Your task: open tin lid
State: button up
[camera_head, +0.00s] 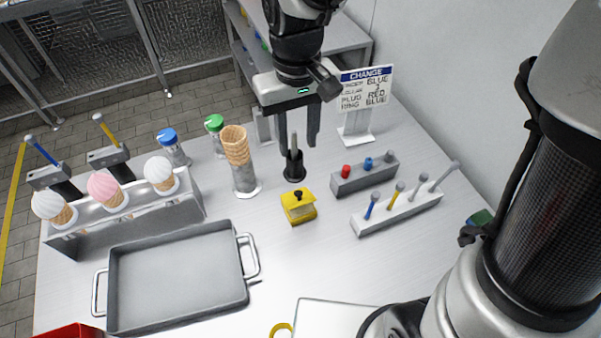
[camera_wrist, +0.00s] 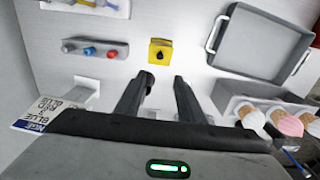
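A small yellow tin (camera_head: 299,212) with a dark knob (camera_head: 298,195) on its lid stands near the middle of the table. The lid appears to sit on the tin. The yellow tin also shows in the wrist view (camera_wrist: 161,57), beyond the fingertips. My gripper (camera_head: 298,143) is open and empty, with its fingers pointing down. It hangs behind the tin in the head view, apart from it. In the wrist view the fingers (camera_wrist: 165,80) show a clear gap between them.
A black holder with a grey rod (camera_head: 294,168) stands beneath my gripper, behind the tin. A cone stack (camera_head: 236,147) stands left of it. Grey (camera_head: 351,184) and white (camera_head: 408,211) peg racks are at the right. A grey tray (camera_head: 180,275) lies front left; a sign (camera_head: 365,90) stands behind.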

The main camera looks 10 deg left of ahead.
aim_at(298, 192)
notch_tip(298, 192, down, 17)
jog(key=shift+f+b, duration=0.1)
jog(key=shift+b, duration=0.8)
jog(key=shift+c, duration=0.4)
grip_shut()
